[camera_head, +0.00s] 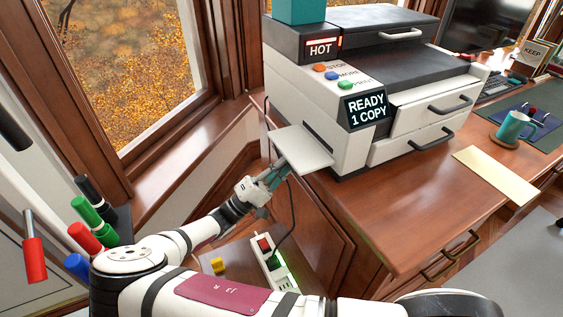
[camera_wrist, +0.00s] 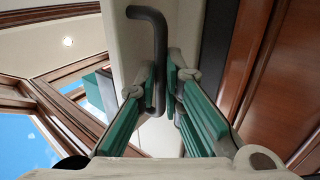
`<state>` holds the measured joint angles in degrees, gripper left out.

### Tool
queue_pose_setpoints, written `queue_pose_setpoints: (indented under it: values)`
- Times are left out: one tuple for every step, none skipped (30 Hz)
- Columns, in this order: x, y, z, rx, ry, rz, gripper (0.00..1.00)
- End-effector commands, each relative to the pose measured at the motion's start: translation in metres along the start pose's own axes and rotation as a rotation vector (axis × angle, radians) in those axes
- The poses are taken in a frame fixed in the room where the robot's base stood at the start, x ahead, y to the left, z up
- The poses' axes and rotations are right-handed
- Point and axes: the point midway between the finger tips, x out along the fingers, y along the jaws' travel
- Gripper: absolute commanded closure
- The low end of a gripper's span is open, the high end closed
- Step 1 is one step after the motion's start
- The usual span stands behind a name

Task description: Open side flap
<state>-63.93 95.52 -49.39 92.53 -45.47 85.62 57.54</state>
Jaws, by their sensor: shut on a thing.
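The white side flap (camera_head: 303,147) sticks out roughly level from the left side of the white copier (camera_head: 325,90). My gripper (camera_head: 281,166) is at the flap's outer edge, just below its panel. In the wrist view, my green-padded fingers (camera_wrist: 162,78) are shut on the flap's grey bar handle (camera_wrist: 159,40), whose bent end shows above the fingertips. The pale flap surface (camera_wrist: 186,28) lies behind the handle. The handle is hidden in the head view.
A black cord hangs beside my gripper to a power strip (camera_head: 270,262) below. The wooden desk (camera_head: 400,200) edge lies to the right of my arm. Marker pens (camera_head: 85,235) stand at left. A window (camera_head: 125,75) is behind.

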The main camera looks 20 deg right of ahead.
Motion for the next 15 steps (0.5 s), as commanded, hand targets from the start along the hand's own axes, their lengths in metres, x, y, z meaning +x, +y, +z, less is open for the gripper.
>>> queue_pose_setpoints:
  values:
    - [0.0020,-0.0042,0.0003,-0.004,-0.004,-0.003,1.00]
    - [0.0020,-0.0050,0.0003,-0.004,-0.004,-0.003,1.00]
    - [0.0020,-0.0061,0.0004,-0.004,-0.004,-0.004,1.00]
    - [0.0020,-0.0068,0.0005,-0.004,-0.004,-0.004,1.00]
    - [0.0020,-0.0075,0.0005,-0.004,-0.004,-0.005,1.00]
    - [0.0020,-0.0084,0.0006,-0.004,-0.004,-0.006,1.00]
    - [0.0020,-0.0090,0.0007,-0.005,-0.004,-0.006,1.00]
    - [0.0020,-0.0095,0.0007,-0.005,-0.004,-0.007,1.00]
    - [0.0020,-0.0100,0.0009,-0.006,-0.004,-0.007,1.00]
    - [0.0020,-0.0103,0.0010,-0.006,-0.005,-0.007,1.00]
    - [0.0020,-0.0106,0.0012,-0.006,-0.005,-0.008,1.00]
    - [0.0021,-0.0110,0.0013,-0.007,-0.005,-0.008,1.00]
    - [0.0021,-0.0112,0.0015,-0.007,-0.006,-0.008,1.00]
    - [0.0020,-0.0114,0.0016,-0.008,-0.006,-0.008,1.00]
    - [0.0020,-0.0116,0.0018,-0.008,-0.006,-0.009,1.00]
